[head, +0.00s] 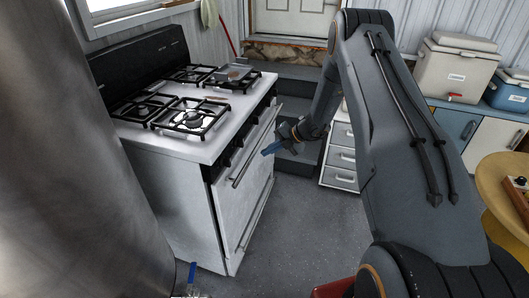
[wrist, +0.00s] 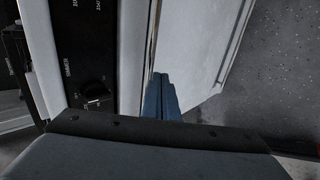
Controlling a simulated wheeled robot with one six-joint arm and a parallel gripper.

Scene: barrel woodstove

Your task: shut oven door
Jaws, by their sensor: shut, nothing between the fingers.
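The white oven door (head: 248,195) is on the front of the white stove (head: 165,185) in the head view. It stands close to the stove front, and I cannot tell whether a narrow gap remains. A long bar handle (head: 255,150) runs along its upper part. My gripper (head: 268,150) is in front of the door's upper part, its blue fingers together and empty. In the wrist view the shut fingers (wrist: 161,97) point at the door's upper edge, beside the white door panel (wrist: 195,45). Whether they touch the door is unclear.
Black control knobs (wrist: 94,91) line the stove front above the door. A white drawer unit (head: 341,158) and dark steps (head: 297,145) stand behind my gripper. A large metal cylinder (head: 65,170) fills the left. Grey floor (head: 295,225) is open before the door.

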